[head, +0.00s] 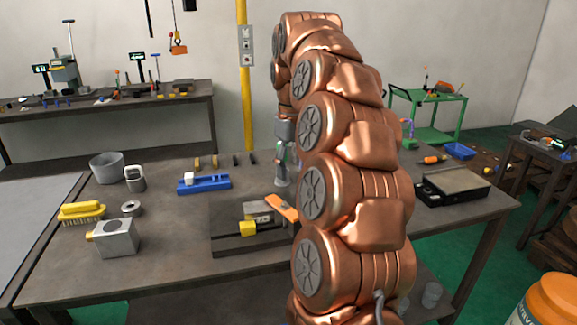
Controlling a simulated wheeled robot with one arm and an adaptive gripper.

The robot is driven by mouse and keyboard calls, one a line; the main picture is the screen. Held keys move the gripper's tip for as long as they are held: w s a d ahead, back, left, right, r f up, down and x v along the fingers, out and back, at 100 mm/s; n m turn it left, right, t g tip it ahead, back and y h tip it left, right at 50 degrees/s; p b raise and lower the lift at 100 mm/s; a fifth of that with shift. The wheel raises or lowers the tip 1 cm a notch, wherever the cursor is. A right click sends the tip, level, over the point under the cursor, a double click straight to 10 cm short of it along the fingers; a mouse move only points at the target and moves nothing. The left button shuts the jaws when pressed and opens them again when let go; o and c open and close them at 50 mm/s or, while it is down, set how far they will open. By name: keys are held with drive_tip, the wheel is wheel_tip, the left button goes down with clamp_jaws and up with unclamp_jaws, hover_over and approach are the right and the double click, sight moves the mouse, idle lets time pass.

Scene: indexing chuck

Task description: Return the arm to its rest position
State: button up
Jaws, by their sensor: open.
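My copper-coloured arm (352,185) rises from the bottom of the head view and bends over at the top. Its end reaches down behind the arm's left side. My gripper (282,162) is small and partly hidden there, above the back middle of the workbench (170,275). It is open, and I see nothing held in it. A dark base plate (228,243) lies on the bench left of the arm. It carries a grey block, a yellow block (248,229) and an orange handle (282,208). The arm covers the plate's right end.
A grey block with a round opening (115,240), a yellow brush (82,212), a grey bin (106,168) and a blue tray (204,184) stand on the left. A black-framed plate (455,186) lies at right. A yellow post (244,70) stands behind the bench.

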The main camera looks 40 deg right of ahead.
drive_tip(key=s+a+f+n+p, duration=0.1)
drive_tip(key=s+a, duration=0.3)
drive_tip(key=a, duration=0.4)
drive_tip(key=s+a+f+p, duration=0.15)
drive_tip(key=s+a, duration=0.25)
drive_tip(key=a, duration=0.4)
drive_tip(key=s+a+f+p, duration=0.1)
drive_tip(key=s+a+f, duration=0.2)
drive_tip(key=s, duration=0.3)
drive_tip(key=s+a+f+g+p, duration=0.1)
drive_tip(key=s+a+f, duration=0.1)
drive_tip(key=s, duration=0.5)
drive_tip(key=s+a+f+m+p, duration=0.1)
drive_tip(key=s+a+f, duration=0.2)
drive_tip(key=s, duration=0.3)
drive_tip(key=shift+s+a+f+g, duration=0.3)
drive_tip(key=shift+s+f+g, duration=0.05)
drive_tip(key=shift+g, duration=0.05)
